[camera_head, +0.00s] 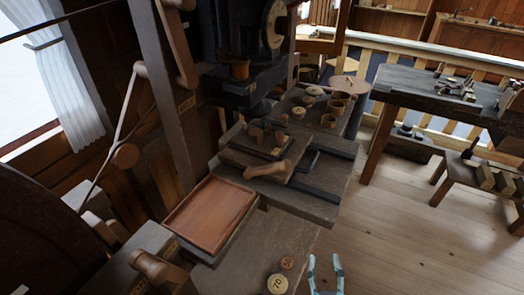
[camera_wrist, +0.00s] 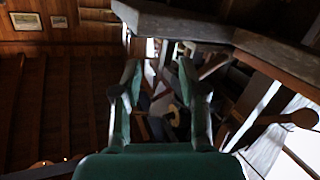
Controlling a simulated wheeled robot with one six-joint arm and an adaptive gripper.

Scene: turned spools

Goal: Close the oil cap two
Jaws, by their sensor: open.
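My gripper (camera_head: 324,263) shows at the bottom edge of the head view, with two pale blue fingers standing apart and nothing between them. In the wrist view my gripper (camera_wrist: 158,70) is also open and empty. I cannot tell which part is oil cap two. Several small round wooden cups stand on the dark machine bench, among them one cup (camera_head: 328,121) and another (camera_head: 298,113). An amber cup (camera_head: 239,69) sits on the dark machine housing. My gripper is apart from all of these, nearer the camera.
A reddish wooden tray (camera_head: 208,216) lies in front of the machine bench. A round disc marked 70 (camera_head: 277,284) and a smaller disc (camera_head: 287,263) lie on the grey surface near my gripper. A workbench (camera_head: 430,92) stands at the right. The plank floor (camera_head: 410,230) between is clear.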

